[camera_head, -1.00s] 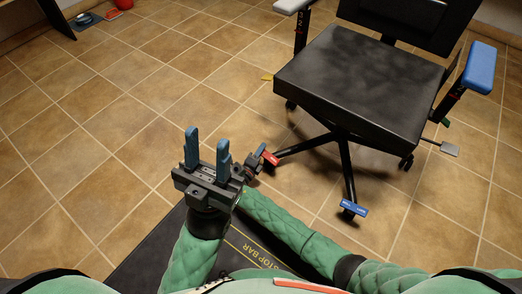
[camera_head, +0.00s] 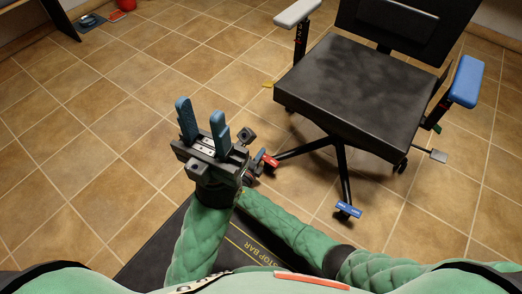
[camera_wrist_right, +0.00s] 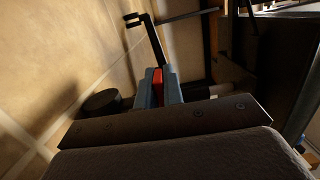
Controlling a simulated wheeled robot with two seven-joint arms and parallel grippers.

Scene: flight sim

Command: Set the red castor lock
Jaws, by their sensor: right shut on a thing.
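The red castor lock (camera_head: 270,161) is a small red tab at the end of a black chair leg, left of the chair. My right gripper (camera_wrist_right: 158,88) is shut on it; in the right wrist view the red lock (camera_wrist_right: 157,84) shows between the two blue fingers. In the head view the right gripper is low by that leg, partly hidden behind my left gripper. My left gripper (camera_head: 200,111) points up, open and empty, its blue fingers apart, left of the lock.
The black office chair (camera_head: 349,92) stands at the right. It has a blue castor lock (camera_head: 348,210) in front, a yellow tab (camera_head: 268,84), a blue armrest (camera_head: 466,81) and a white armrest (camera_head: 297,13). Tiled floor (camera_head: 90,130) is clear at left.

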